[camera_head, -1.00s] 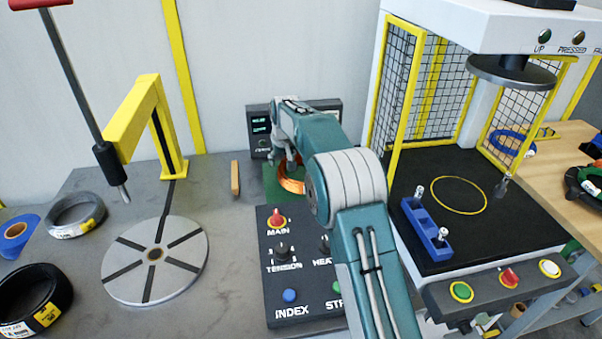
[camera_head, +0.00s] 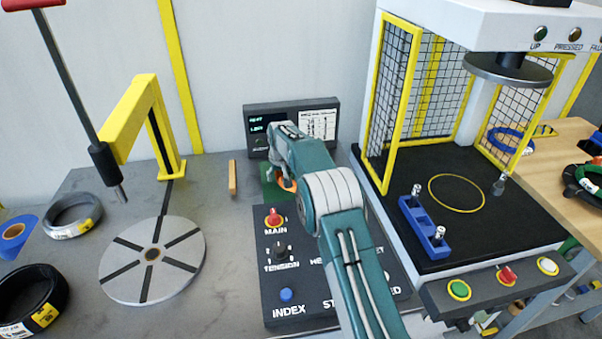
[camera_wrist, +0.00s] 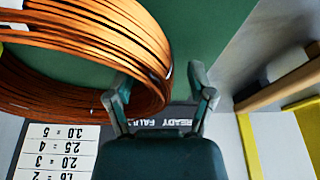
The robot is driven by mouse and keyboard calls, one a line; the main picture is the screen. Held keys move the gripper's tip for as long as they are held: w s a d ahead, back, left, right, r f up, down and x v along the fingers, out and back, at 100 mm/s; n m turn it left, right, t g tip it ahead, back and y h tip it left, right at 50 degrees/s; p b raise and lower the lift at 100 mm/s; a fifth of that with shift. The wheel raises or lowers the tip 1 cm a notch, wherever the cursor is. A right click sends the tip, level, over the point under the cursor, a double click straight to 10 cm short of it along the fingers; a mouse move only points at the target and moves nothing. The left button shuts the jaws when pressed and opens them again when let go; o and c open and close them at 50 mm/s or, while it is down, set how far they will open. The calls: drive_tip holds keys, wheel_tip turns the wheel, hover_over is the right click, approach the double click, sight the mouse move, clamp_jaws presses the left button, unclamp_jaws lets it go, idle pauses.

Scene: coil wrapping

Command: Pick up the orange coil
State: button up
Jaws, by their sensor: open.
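The orange coil (camera_wrist: 95,50) is a ring of copper-coloured wire. In the wrist view it fills the upper left, over a green surface (camera_wrist: 195,30). In the head view only a small part of the coil (camera_head: 287,184) shows on the green pad (camera_head: 270,188); my arm hides the rest. My gripper (camera_wrist: 160,90) is open. Its left finger overlaps the coil's right edge in the wrist view, and its right finger is outside the ring over green. I cannot tell whether either finger touches the coil. In the head view my gripper is hidden behind my arm.
A display box (camera_head: 320,122) stands behind the pad. A black control panel (camera_head: 285,255) lies in front. A wooden block (camera_head: 232,178) is left of the pad. A caged press (camera_head: 400,110) stands to the right, a round turntable (camera_head: 152,260) to the left.

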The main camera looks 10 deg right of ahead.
drive_tip(key=shift+a, duration=0.15)
clamp_jaws()
drive_tip(key=shift+r, duration=0.15)
